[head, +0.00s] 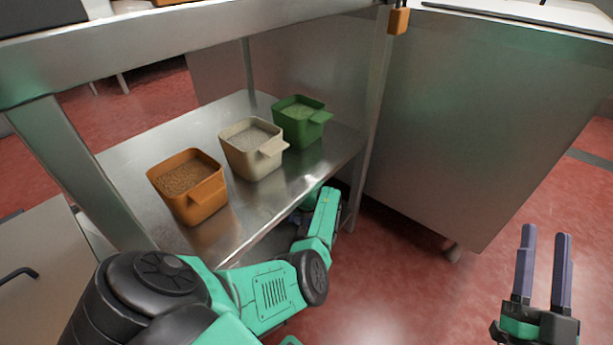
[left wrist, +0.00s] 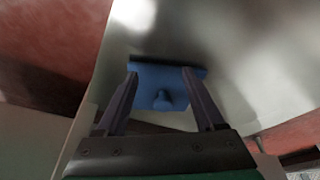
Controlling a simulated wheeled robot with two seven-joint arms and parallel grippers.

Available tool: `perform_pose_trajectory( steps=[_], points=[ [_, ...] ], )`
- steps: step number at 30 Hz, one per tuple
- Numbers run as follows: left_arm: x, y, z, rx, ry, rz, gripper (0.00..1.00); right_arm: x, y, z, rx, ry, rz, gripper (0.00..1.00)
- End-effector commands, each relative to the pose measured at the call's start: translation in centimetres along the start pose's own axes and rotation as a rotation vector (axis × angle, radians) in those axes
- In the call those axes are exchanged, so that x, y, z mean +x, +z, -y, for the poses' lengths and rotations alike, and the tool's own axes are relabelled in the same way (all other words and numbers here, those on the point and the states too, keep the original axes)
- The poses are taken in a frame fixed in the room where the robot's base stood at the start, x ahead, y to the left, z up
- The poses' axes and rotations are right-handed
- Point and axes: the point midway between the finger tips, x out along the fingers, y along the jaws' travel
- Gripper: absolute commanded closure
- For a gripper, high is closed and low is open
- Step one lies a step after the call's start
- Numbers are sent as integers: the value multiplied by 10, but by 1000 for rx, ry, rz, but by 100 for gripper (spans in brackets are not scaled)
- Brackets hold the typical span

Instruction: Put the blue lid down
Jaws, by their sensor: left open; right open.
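The blue lid (left wrist: 149,92), with a small knob on its face, shows in the left wrist view against a pale metal surface. My left gripper (left wrist: 160,76) is open, with one finger on each side of the lid; I cannot tell whether they touch it. In the head view my left arm reaches down beside the metal shelf, and the shelf hides the lid and most of the left gripper. My right gripper (head: 543,268) is open and empty above the red floor at the right.
An orange bin (head: 203,198), a cream bin (head: 250,160) and a green bin (head: 296,133) stand on the metal shelf (head: 140,160), each holding grainy contents. A shelf post (head: 370,120) and a large steel cabinet (head: 480,130) stand to the right. The floor at lower right is clear.

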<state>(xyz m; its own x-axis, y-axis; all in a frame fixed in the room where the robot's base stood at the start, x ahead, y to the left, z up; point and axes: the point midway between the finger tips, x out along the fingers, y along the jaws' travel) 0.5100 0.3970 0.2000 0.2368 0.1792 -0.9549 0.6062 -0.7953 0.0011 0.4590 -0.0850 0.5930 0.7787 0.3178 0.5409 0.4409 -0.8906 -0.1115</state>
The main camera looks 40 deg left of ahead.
Motion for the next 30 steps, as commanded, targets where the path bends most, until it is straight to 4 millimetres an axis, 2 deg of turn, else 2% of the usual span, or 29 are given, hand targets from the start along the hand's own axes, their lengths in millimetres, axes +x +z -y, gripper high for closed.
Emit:
perform_pose_trajectory(
  steps=[6, 15, 30],
  points=[
    [-2, 4, 0, 0, -1, 0, 30, -25, 44, 0, 38, 22, 151, 50],
    [-4, 8, 0, 0, 0, -1, 30, -69, 98, 4, 91, 50, 347, 50],
    [-6, 17, 0, 0, 1, 0, 30, -160, 166, 20, 181, 91, 657, 50]
  ],
)
